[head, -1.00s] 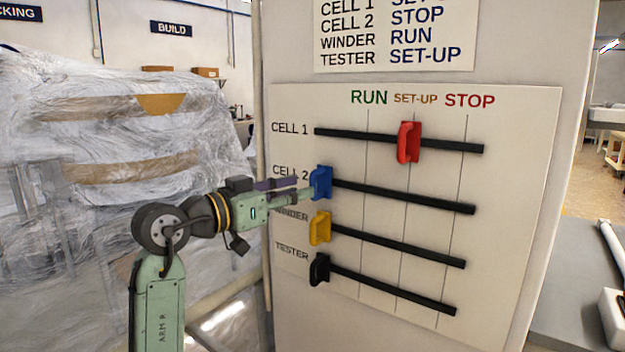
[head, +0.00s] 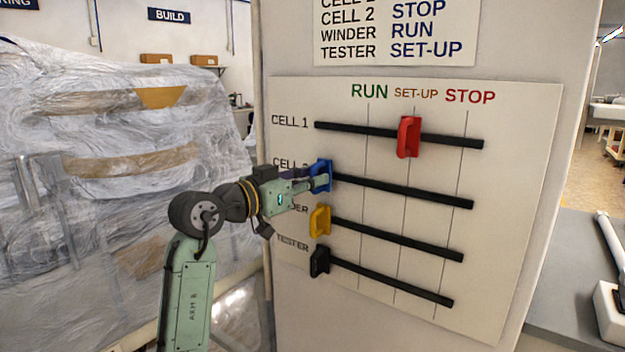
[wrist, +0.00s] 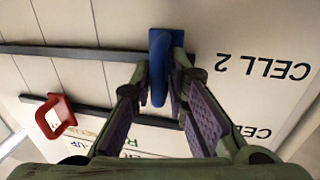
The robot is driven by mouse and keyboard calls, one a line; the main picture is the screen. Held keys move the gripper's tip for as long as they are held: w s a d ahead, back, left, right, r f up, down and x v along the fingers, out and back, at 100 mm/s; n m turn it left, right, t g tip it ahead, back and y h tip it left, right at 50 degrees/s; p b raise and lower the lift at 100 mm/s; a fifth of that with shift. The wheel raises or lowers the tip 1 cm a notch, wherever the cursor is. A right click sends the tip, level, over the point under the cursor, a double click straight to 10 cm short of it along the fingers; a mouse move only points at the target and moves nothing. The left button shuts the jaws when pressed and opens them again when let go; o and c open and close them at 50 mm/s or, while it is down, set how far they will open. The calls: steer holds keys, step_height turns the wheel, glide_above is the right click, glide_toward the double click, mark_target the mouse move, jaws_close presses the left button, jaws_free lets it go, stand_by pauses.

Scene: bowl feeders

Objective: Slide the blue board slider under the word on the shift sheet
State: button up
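The blue slider (head: 321,176) sits at the left end of the CELL 2 rail (head: 405,191), left of the RUN line. The shift sheet (head: 393,35) at the top pairs CELL 2 with STOP. The STOP heading (head: 470,96) is at the right of the board. My gripper (head: 316,184) is at the blue slider, its fingers overlapping it in the head view. In the wrist view my open fingers (wrist: 162,84) stand on either side of the upright handle of the blue slider (wrist: 160,50). Whether either finger touches it is unclear.
The red slider (head: 409,137) is near the SET-UP line on the CELL 1 rail above. The yellow slider (head: 320,221) and the black slider (head: 319,262) are at the left ends of the rails below. The CELL 2 rail is clear to the right.

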jaws_close()
steer(key=shift+s+d, duration=0.15)
